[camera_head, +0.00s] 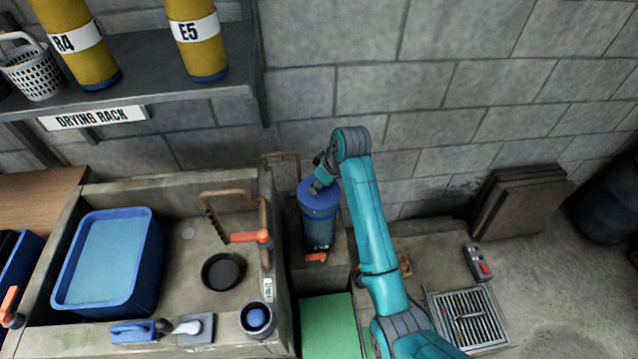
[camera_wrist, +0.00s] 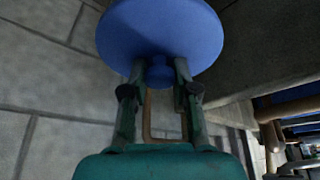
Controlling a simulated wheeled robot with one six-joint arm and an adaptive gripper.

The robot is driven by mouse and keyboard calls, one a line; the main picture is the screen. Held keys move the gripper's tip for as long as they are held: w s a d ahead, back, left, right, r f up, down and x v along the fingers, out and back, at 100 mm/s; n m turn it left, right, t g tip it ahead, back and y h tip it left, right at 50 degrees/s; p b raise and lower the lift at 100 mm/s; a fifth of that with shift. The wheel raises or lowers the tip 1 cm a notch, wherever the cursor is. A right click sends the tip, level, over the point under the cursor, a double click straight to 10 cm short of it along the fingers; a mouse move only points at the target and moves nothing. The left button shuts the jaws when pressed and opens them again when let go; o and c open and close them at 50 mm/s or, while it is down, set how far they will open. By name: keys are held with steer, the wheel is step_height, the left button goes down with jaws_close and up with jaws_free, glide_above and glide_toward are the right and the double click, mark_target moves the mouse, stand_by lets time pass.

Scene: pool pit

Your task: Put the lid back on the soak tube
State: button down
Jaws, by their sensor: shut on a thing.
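The soak tube (camera_head: 319,228) is a blue, see-through cylinder standing upright in a narrow bay right of the sink. My gripper (camera_head: 317,186) is over its top, shut on the knob of the blue lid (camera_head: 305,191). In the wrist view the lid (camera_wrist: 160,30) is a wide blue disc, and my gripper (camera_wrist: 159,72) has one finger on each side of its knob. In the head view the lid lines up with the tube's top. I cannot tell whether it is seated or slightly above. The wrist view does not show the tube.
A bent pipe with an orange-handled valve (camera_head: 248,237) is left of the tube. The sink holds a blue tub (camera_head: 72,290) and a black round dish (camera_head: 223,271). A green panel (camera_head: 328,325) lies in front. The block wall is close behind.

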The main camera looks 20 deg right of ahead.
stand_by(0.4)
steer(key=shift+c, duration=1.6)
jaws_free()
steer(key=shift+r, duration=3.45)
jaws_close()
